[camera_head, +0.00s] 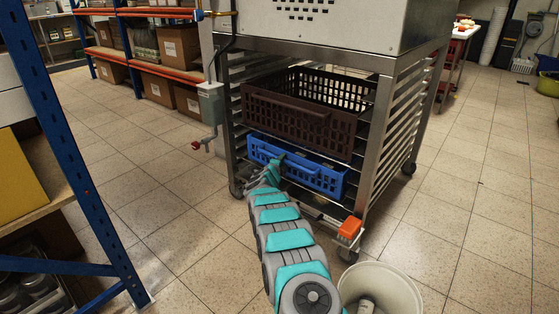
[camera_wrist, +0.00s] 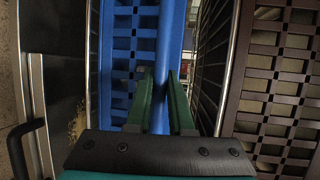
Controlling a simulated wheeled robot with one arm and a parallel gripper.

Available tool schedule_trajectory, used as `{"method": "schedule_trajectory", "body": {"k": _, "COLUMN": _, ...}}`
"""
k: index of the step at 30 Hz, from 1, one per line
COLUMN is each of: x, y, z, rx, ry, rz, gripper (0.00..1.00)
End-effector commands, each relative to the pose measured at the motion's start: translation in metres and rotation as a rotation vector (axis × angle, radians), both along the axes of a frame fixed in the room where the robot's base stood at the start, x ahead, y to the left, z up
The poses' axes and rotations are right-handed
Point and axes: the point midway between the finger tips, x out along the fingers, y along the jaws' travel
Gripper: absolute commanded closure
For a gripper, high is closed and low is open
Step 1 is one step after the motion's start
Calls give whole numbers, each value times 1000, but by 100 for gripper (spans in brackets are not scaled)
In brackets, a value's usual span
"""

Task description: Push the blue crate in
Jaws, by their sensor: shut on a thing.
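The blue crate (camera_head: 322,178) sits low in the steel rack (camera_head: 228,140), below a brown crate (camera_head: 285,120). Its slotted front wall faces me at the rack's front opening. Most of its inside and back are hidden by the brown crate. My gripper (camera_head: 275,165) is at the left-middle of that front wall. In the wrist view, the green fingers of my gripper (camera_wrist: 161,85) stand on both sides of the blue crate's rim (camera_wrist: 168,45), closed on it.
An orange block (camera_head: 350,228) sits at the rack's lower front right corner. A white bucket (camera_head: 380,285) stands on the floor at front right. A grey box with a red-ended pipe (camera_head: 211,103) is left of the rack. A blue shelf post (camera_head: 75,150) is at left.

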Motion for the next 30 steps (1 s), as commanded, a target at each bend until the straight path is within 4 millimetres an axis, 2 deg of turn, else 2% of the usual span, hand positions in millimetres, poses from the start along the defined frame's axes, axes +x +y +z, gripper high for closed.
{"method": "schedule_trajectory", "body": {"k": 11, "x": 2, "y": -3, "z": 1, "rx": -1, "ry": -2, "rz": -2, "gripper": 100}}
{"method": "schedule_trajectory", "body": {"k": 12, "x": 2, "y": -3, "z": 1, "rx": -1, "ry": -3, "rz": -2, "gripper": 78}}
{"method": "schedule_trajectory", "body": {"k": 15, "x": 2, "y": -4, "z": 1, "rx": 0, "ry": -3, "rz": -2, "gripper": 68}}
{"method": "schedule_trajectory", "body": {"k": 30, "x": -5, "y": -2, "z": 4, "rx": -2, "ry": -2, "rz": -5, "gripper": 68}}
